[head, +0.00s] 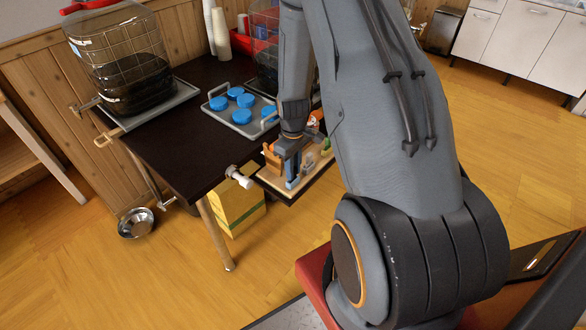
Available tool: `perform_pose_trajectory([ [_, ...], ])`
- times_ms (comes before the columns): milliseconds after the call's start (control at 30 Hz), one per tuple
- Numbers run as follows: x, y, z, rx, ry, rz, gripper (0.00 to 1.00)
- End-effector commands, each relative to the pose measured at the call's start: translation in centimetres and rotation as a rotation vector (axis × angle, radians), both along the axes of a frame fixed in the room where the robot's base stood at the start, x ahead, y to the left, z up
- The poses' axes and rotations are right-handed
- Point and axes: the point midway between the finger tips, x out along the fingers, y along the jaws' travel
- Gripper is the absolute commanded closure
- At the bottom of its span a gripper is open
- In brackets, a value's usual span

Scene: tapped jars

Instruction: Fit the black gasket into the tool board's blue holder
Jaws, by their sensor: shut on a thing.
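The tool board (267,178) is a tan board at the table's front right corner, partly hidden by my arm. The blue holder (292,172) shows as a small upright blue piece on it. My gripper (289,152) points down at the board, just above or against the blue holder; I cannot tell whether they touch. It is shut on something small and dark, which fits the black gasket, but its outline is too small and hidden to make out.
Orange (272,158) and green (326,146) pieces stand on the board close to my gripper. A grey tray (218,105) with several blue lids and a caged jar (125,60) stand behind. The dark tabletop (170,150) is clear front left.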

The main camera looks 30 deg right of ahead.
Motion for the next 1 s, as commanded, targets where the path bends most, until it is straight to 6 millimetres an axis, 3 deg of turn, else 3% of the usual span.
perform_pose_trajectory([
  [367,0.01,0.00,0.05,0.000,0.000,0.000,1.00],
  [400,0.01,0.00,0.05,0.000,0.000,0.000,0.79],
  [533,0.01,0.00,0.05,0.000,0.000,0.000,0.59],
  [1000,0.00,0.00,0.04,0.000,0.000,0.000,0.55],
])
